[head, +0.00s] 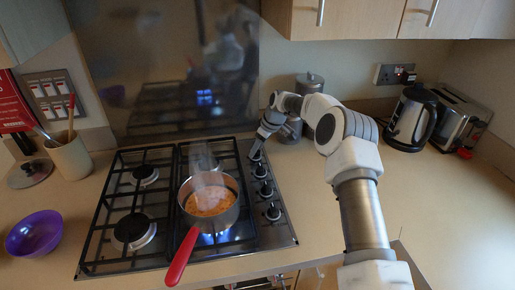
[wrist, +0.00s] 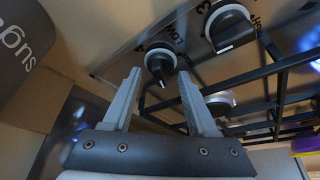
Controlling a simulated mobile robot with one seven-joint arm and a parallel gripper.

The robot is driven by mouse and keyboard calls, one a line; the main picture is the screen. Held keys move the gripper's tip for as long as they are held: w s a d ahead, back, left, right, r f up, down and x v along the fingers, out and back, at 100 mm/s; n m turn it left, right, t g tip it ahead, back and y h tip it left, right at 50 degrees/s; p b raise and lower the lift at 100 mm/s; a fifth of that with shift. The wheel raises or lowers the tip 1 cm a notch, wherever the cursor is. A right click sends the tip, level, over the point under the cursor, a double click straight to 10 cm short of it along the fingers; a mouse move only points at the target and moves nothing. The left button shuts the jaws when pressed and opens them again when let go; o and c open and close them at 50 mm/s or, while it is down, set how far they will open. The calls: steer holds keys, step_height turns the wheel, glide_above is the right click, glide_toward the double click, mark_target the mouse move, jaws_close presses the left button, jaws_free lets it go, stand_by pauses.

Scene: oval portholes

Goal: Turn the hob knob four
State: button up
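Several black hob knobs run in a column along the right side of the hob (head: 290,236). The farthest knob (head: 256,154) is partly hidden by my gripper (head: 260,143), which reaches down over it. In the wrist view my gripper (wrist: 157,88) has its two fingers apart with nothing between them. A knob (wrist: 160,63) with a white pointer mark lies just beyond the fingertips, roughly centred between them.
A saucepan (head: 209,203) with orange food steams over a blue flame, its red handle (head: 182,257) pointing forward. Metal canisters (head: 309,83) stand behind the arm; a "sugar" canister (wrist: 22,52) is close left in the wrist view. A kettle (head: 411,118) and toaster (head: 459,119) are at right.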

jaws_close()
steer(key=shift+b, duration=0.3)
steer(key=shift+s+a+f+m+t+h+b, duration=0.1)
steer(key=shift+m+t+h+b, duration=0.1)
steer(key=shift+m+b, duration=0.25)
steer(key=shift+f+m+t+h+b, duration=0.1)
steer(key=shift+m+t+b, duration=0.15)
steer(key=shift+m, duration=0.4)
steer(key=m+h+b, duration=0.1)
steer(key=m+b, duration=0.1)
steer(key=m, duration=0.1)
steer(key=shift+s+a+r+t, duration=0.1)
steer(key=shift+a+t, duration=0.05)
steer(key=shift+t, duration=0.2)
steer(key=m, duration=0.2)
steer(key=m+h+b, duration=0.1)
steer(key=m, duration=0.2)
steer(key=shift+a+t+h, duration=0.15)
steer(key=shift+t+h, duration=0.15)
steer(key=shift+r+m+h, duration=0.1)
steer(key=shift+m+h, duration=0.6)
steer(key=shift+m, duration=1.1)
steer(key=shift+a, duration=0.1)
steer(key=shift+o, duration=0.3)
jaws_free()
